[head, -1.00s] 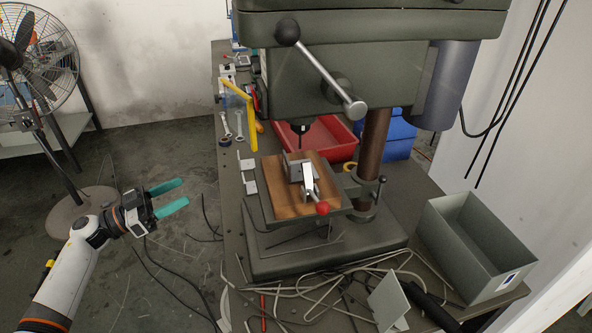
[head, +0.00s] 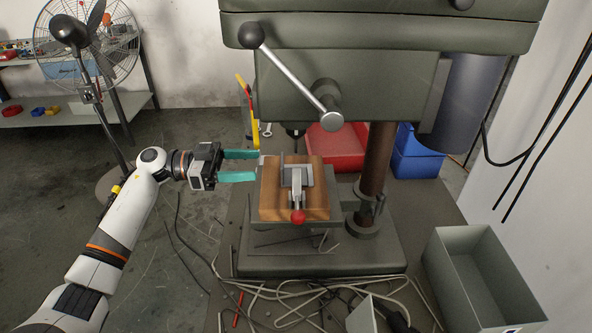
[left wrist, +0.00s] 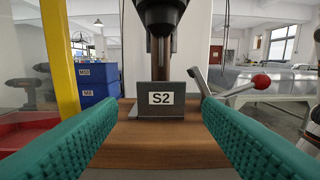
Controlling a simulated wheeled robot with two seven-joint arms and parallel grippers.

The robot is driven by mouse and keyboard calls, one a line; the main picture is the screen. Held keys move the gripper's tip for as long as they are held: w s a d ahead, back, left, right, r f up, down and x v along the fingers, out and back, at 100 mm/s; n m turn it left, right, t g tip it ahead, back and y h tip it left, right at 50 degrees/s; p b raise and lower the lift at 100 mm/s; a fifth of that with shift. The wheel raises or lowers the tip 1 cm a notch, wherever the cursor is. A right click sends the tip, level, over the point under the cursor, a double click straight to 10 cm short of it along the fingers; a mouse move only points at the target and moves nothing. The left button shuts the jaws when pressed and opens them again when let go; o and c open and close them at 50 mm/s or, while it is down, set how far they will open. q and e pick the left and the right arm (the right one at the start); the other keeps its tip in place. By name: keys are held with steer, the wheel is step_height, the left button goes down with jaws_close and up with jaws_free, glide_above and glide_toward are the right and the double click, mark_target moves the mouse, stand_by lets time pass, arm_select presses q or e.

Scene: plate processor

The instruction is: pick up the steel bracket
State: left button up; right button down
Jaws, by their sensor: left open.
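The steel bracket (head: 283,172) is a grey angled piece on the wooden board (head: 268,203) of the drill press table. In the left wrist view the bracket (left wrist: 160,111) stands upright ahead, with a white "S2" label on its face. A clamp with a red knob (head: 298,216) sits at the bracket. My left gripper (head: 258,165) is open, its teal fingers pointing right at the board's left edge. In the left wrist view the bracket appears between the fingertips but farther off, with no visible contact. My right gripper is not in view.
The drill chuck (left wrist: 160,12) hangs above the bracket. A yellow post (left wrist: 60,60) stands left of it in the left wrist view. The press column (head: 375,165) is to the right. Cables and an open grey bin (head: 440,270) lie in front.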

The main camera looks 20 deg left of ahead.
arm_select(q)
steer(key=shift+x, duration=1.2)
steer(key=p+x, duration=0.1)
steer(key=x, duration=0.5)
steer(key=shift+r+p, duration=0.15)
steer(key=shift+p, duration=0.2)
steer(key=c, duration=0.8)
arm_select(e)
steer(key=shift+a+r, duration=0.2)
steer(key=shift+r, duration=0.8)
